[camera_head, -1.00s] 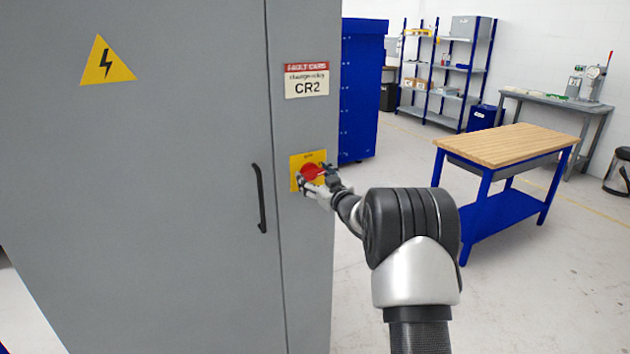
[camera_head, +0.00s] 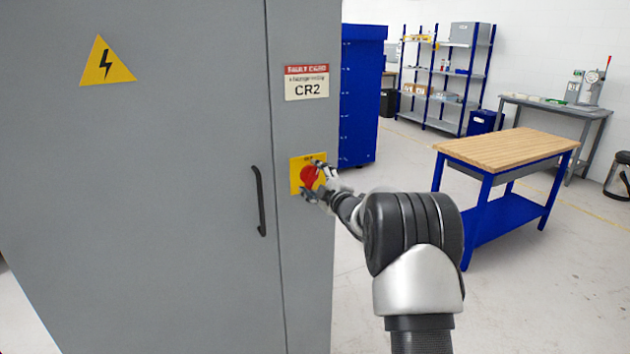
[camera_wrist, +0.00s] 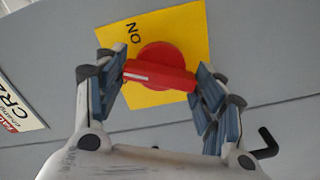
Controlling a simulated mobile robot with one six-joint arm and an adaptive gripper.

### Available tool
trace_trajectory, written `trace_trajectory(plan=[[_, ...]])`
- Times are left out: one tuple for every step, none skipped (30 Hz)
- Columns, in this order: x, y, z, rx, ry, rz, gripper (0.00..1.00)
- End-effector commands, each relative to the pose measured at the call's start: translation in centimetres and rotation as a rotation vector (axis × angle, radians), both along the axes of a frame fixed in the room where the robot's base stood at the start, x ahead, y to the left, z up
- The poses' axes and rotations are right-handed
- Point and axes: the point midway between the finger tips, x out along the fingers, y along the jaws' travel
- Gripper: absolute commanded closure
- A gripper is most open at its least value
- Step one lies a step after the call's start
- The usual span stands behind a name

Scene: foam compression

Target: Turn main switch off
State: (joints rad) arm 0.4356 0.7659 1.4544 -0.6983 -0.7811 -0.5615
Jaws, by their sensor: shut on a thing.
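The main switch is a red rotary knob (camera_head: 309,176) on a yellow plate (camera_head: 295,183) on the grey cabinet's right-hand panel. In the wrist view the red handle bar (camera_wrist: 160,75) lies nearly level, with a white line on its left half. The word "ON" shows on the yellow plate (camera_wrist: 190,25) above and left of the knob. My gripper (camera_head: 315,180) is at the knob, one finger above and one below. In the wrist view my gripper (camera_wrist: 161,74) is shut on the handle bar, a finger at each end.
A black door handle (camera_head: 260,200) stands out from the cabinet (camera_head: 180,220) left of the switch. A CR2 label (camera_head: 306,82) is above it. A wood-topped blue table (camera_head: 505,148) stands to the right, with clear floor between.

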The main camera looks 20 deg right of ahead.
Motion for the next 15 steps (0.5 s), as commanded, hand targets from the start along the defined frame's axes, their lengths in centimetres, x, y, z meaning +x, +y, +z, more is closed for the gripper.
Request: trace_trajectory(plan=[[0.00,-0.01,0.02,-0.043,-0.001,0.000,0.61],[0.00,-0.01,0.02,-0.071,-0.002,0.000,0.61],[0.00,-0.01,0.02,-0.107,-0.004,0.000,0.61],[0.00,-0.01,0.02,-0.133,-0.005,0.000,0.61],[0.00,-0.01,0.02,-0.159,-0.005,0.000,0.61],[0.00,-0.01,0.02,-0.192,-0.007,0.000,0.61],[0.00,-0.01,0.02,-0.216,-0.007,0.000,0.61],[0.00,-0.01,0.02,-0.239,-0.008,0.000,0.61],[0.00,-0.01,0.02,-0.268,-0.009,0.000,0.61],[0.00,-0.01,0.02,-0.288,-0.010,0.000,0.61],[0.00,-0.01,0.02,-0.309,-0.011,0.000,0.61],[0.00,-0.01,0.02,-0.333,-0.011,0.000,0.61],[0.00,-0.01,0.02,-0.350,-0.012,0.000,0.61],[0.00,-0.01,0.02,-0.367,-0.013,0.000,0.61],[0.00,-0.01,0.02,-0.386,-0.013,0.000,0.61]])
